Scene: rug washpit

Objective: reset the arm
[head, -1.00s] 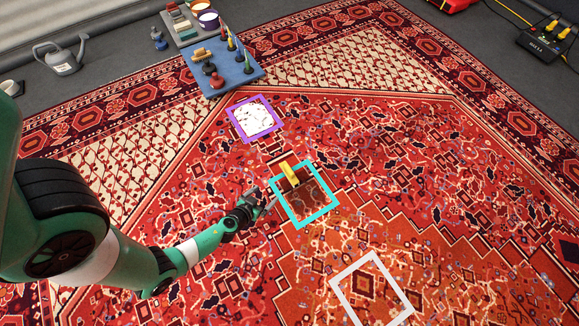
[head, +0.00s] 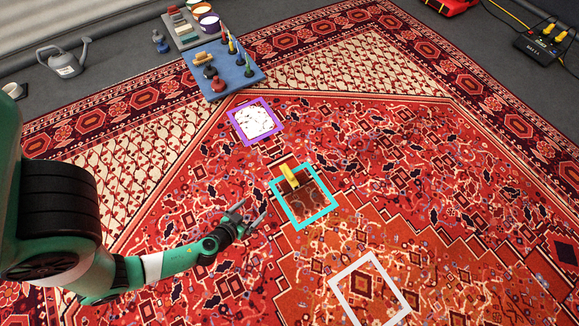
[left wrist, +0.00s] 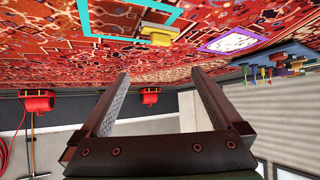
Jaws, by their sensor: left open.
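My left gripper (head: 252,213) is open and empty above the red patterned rug (head: 400,165), left of the cyan frame. Its two spread fingers also show in the left wrist view (left wrist: 160,76), with nothing between them. The cyan frame (head: 319,218) lies around a dark brown patch on the rug. A yellow-handled tool (head: 289,175) stands at the far edge of that patch, apart from my gripper. My right gripper is not in view.
A purple frame (head: 236,123) surrounds a white patch. A white frame (head: 343,300) lies at the front. A blue board (head: 234,75) with several tools, a tray of pots (head: 184,38) and a watering can (head: 64,64) stand at the back. The rug's right side is clear.

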